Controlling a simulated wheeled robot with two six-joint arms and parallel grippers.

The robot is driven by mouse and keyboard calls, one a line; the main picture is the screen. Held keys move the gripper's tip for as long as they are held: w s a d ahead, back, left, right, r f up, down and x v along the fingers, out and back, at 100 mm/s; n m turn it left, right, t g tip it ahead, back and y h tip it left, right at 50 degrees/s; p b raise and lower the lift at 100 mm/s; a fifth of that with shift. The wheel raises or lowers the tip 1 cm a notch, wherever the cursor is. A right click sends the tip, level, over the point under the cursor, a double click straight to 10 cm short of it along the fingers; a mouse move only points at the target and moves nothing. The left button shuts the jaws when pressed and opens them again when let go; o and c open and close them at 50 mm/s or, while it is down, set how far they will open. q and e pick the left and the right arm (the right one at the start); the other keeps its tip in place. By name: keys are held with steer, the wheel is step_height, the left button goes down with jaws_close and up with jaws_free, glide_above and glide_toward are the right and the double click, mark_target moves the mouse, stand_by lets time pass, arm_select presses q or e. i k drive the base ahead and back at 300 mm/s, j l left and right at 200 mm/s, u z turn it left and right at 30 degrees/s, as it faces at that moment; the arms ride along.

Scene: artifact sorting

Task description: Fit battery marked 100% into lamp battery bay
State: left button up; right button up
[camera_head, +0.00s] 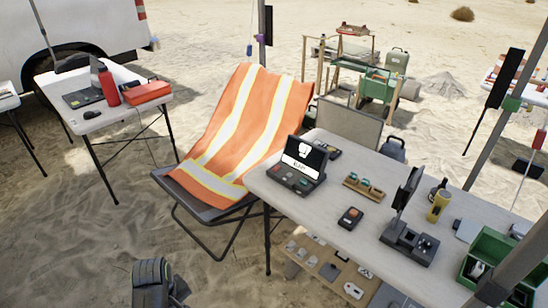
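No marking reading 100% is legible on anything here, so I cannot tell which item is that battery. A wooden rack (351,182) with small dark and green-topped pieces lies on the long table. A small black box with an orange-red top (350,217) lies alone in front of it. A dark device with an upright black panel (410,240) stands to the right, and a yellow cylinder (439,207) stands behind it; I cannot tell which is the lamp. My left gripper (152,283) seems to show as a black shape at the bottom left, far from these things; its fingers are unclear. My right gripper is not seen.
The long pale table (320,215) has bare top around the black box. A black device with a lit screen (301,166) stands at its left end. A green crate (478,252) is at the right. A chair with an orange vest (240,125) stands beside the table.

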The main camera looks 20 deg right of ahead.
mark_target(409, 242)
steer(key=i+j+z, duration=0.1)
steer(key=z, duration=0.3)
steer(key=i+j+z, duration=0.2)
steer(key=z, duration=0.2)
steer(key=i+j+z, duration=0.1)
steer(key=z, duration=0.3)
steer(key=i+j+z, duration=0.1)
steer(key=j+z, duration=0.3)
steer(key=i+j+z, duration=0.2)
steer(key=j+z, duration=0.15)
steer(key=z, duration=0.15)
steer(key=i+j+z, duration=0.1)
steer(key=j+z, duration=0.85)
steer(key=i+j, duration=0.2)
steer(key=i, duration=0.2)
steer(key=i+j, duration=0.25)
steer(key=i, duration=0.15)
steer(key=i+z, duration=0.05)
